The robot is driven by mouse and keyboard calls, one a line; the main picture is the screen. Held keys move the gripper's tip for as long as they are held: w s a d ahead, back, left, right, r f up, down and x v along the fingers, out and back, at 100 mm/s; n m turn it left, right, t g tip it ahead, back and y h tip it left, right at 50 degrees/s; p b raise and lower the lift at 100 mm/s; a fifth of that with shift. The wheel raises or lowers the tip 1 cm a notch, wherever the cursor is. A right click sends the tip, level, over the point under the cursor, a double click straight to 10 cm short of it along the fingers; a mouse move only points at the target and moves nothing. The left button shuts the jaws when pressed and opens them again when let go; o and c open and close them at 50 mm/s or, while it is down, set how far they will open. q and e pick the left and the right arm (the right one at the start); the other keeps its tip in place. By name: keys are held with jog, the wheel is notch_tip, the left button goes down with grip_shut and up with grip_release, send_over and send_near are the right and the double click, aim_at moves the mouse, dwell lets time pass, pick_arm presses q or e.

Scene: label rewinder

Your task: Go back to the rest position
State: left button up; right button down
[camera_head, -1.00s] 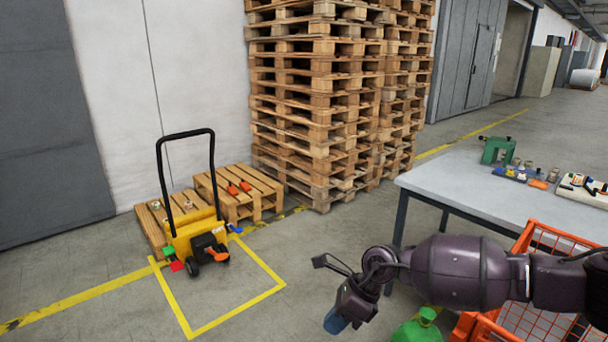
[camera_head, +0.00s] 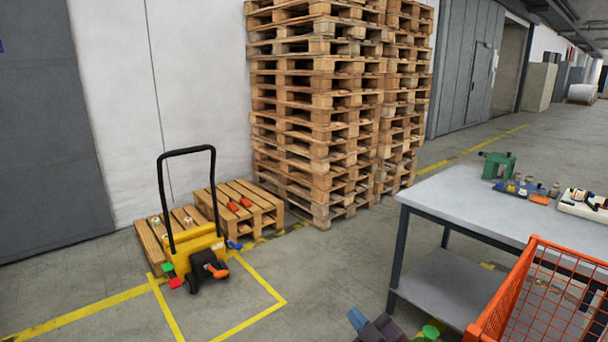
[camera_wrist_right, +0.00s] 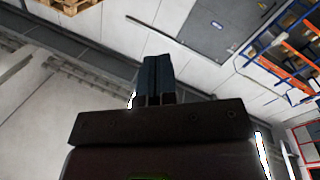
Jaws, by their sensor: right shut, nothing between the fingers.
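My right gripper (camera_head: 358,320) shows only in part at the bottom edge of the head view, beside the table's front-left leg and left of the orange crate. In the right wrist view its fingers (camera_wrist_right: 155,80) are together with nothing between them. Most of my right arm is below the head view. My left gripper is not in view.
A grey table (camera_head: 470,202) stands at the right with a green device (camera_head: 498,165) and small parts on it. An orange wire crate (camera_head: 500,296) is in front. A yellow cart (camera_head: 196,250) and stacked pallets (camera_head: 330,110) stand further back. Floor between is clear.

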jog(key=s+d+f+m+g+h, duration=0.2)
jog(key=s+d+f+m+h, duration=0.2)
jog(key=s+d+f, duration=0.4)
jog(key=s+d+f+m+g+h, duration=0.2)
jog(key=s+d+f+m+h, duration=0.2)
jog(key=s+d+f, duration=0.5)
jog(key=s+f+m, duration=0.2)
jog(key=s+f, duration=0.2)
jog(key=s, duration=0.2)
jog(key=shift+s+d+m+g, duration=0.15)
jog(key=shift+s+m+g, duration=0.15)
jog(key=shift+s, duration=0.05)
